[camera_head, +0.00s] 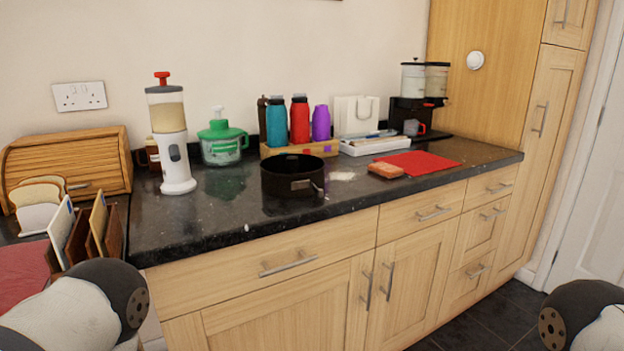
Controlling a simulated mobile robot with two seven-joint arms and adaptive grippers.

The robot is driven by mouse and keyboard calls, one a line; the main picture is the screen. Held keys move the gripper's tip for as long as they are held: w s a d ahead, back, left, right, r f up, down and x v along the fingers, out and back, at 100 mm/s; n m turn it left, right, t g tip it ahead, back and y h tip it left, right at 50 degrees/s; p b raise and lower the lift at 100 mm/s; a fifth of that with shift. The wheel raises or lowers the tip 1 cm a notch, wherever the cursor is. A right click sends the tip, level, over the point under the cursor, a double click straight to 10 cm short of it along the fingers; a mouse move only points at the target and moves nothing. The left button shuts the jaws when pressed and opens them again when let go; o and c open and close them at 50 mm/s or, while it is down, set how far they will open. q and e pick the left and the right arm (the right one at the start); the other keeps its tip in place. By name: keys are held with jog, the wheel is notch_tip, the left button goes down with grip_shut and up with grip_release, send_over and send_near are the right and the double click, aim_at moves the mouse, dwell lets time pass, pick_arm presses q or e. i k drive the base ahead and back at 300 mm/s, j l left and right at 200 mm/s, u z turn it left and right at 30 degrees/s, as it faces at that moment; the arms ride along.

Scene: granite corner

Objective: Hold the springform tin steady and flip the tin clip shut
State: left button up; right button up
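The dark round springform tin (283,174) stands upright on the black granite worktop, near its front edge. The tin clip (302,185) is a small light metal piece on the tin's front right side. A thin lever appears to stick out to the right of it, but the clip is too small to tell surely whether it is open. Rounded parts of my two arms show at the bottom left and bottom right corners, well away from the tin. Neither gripper is in view.
A white dispenser (171,142) and a green-lidded container (221,141) stand left of the tin. A wooden bottle crate (300,149) is behind it. A sponge-like block (385,170) and red cloth (425,162) lie right. The worktop (215,215) is bare in front.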

aim_at(318, 192)
jog(key=i+l+u, duration=0.3)
jog(key=l+u, duration=0.25)
jog(key=l, duration=0.25)
jog(key=i+l+u, duration=0.15)
jog(key=l+u, duration=0.15)
jog(key=l, duration=0.2)
jog(key=l+u, duration=0.3)
jog(key=l, duration=0.2)
jog(key=i, duration=0.05)
